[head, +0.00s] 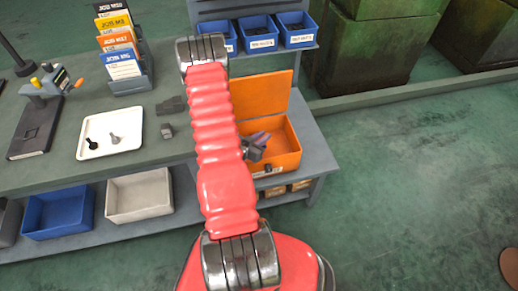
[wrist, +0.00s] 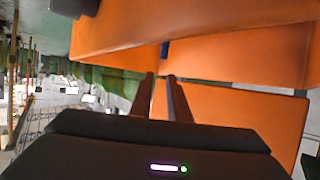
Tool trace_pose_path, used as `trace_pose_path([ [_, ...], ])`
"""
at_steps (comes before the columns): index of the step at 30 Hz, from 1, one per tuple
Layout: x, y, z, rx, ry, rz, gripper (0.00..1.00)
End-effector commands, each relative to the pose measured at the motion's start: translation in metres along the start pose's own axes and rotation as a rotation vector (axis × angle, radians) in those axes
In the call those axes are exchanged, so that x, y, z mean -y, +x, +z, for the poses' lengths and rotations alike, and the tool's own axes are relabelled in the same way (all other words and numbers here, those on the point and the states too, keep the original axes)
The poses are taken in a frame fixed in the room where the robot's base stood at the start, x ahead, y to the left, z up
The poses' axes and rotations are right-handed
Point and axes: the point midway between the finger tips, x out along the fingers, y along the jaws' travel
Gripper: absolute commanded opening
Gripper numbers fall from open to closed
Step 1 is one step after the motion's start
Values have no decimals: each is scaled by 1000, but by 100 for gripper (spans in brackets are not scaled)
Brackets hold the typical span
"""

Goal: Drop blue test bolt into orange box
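The orange box (head: 289,148) stands open on the right end of the bench, its lid (head: 262,95) tilted up behind. It fills much of the wrist view (wrist: 240,108). My gripper (head: 261,138) is over the box, partly hidden behind my red arm in the head view. In the wrist view its two fingers (wrist: 161,76) are slightly apart, with nothing seen between them. A small blue patch (wrist: 165,49) shows past the fingertips against the box's orange inside, apart from the fingers. It may be the blue test bolt, mostly hidden; I cannot tell for sure.
A white tray (head: 96,151) holds a black bolt (head: 92,143) and a grey bolt (head: 115,138). Small dark blocks (head: 167,131) lie beside it. Blue bins (head: 258,42) stand behind the orange box. A card rack (head: 128,82) is at the back. Open floor lies right.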

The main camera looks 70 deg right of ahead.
Motion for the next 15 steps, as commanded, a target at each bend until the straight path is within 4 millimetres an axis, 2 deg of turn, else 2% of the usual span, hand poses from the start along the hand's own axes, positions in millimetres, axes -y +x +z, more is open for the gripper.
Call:
trace_pose_path([
  [6, 0, 0, 0, 0, 0, -1, 30],
  [15, 0, -1, -1, 0, 0, -1, 30],
])
